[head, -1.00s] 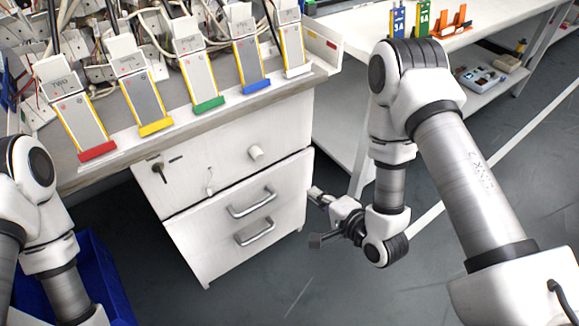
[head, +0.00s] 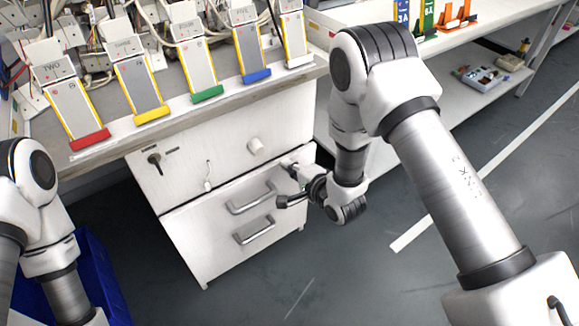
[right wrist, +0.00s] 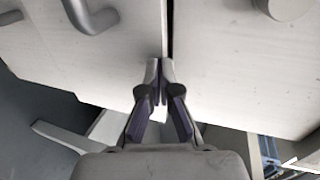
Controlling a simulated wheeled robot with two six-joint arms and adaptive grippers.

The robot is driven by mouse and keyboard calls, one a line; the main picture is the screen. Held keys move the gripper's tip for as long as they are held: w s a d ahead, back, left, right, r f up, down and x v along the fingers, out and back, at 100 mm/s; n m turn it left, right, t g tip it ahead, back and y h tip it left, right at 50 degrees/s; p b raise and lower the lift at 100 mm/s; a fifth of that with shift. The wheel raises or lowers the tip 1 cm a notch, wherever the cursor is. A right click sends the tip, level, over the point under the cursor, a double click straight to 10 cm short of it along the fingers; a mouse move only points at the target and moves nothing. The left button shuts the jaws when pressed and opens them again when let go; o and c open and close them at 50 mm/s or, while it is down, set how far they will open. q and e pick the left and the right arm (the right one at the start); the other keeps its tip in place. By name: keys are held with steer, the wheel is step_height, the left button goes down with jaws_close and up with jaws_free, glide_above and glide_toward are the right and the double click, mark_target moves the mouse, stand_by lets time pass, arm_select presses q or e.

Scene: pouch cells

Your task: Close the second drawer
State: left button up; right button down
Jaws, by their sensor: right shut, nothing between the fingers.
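The white cabinet has a top panel (head: 225,155) with a round knob and a key. Below it is the second drawer, whose bar handle (head: 252,197) shows in the head view and also in the right wrist view (right wrist: 90,18). A lower bar handle (head: 254,231) sits beneath. The second drawer's front looks nearly flush with the panel above, with a thin dark seam between. My right gripper (head: 290,164) is shut and empty, its tips at the upper right part of the drawer front. In the right wrist view the tips (right wrist: 160,66) lie over the front beside the seam; contact is unclear. My left gripper is out of view.
The worktop (head: 120,148) overhangs the cabinet and holds several pouch cells with coloured ends. A blue bin (head: 95,270) stands at lower left. A white shelf table (head: 470,50) stands at right. The grey floor in front is clear.

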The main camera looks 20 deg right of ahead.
steer(key=shift+w+a+r+p, duration=0.1)
steer(key=shift+w+a+p, duration=0.15)
steer(key=shift+w, duration=0.35)
steer(key=shift+w+a+p, duration=0.1)
steer(key=shift+w+p, duration=0.15)
steer(key=shift+w, duration=0.35)
steer(key=v, duration=0.8)
steer(key=shift+s, duration=0.15)
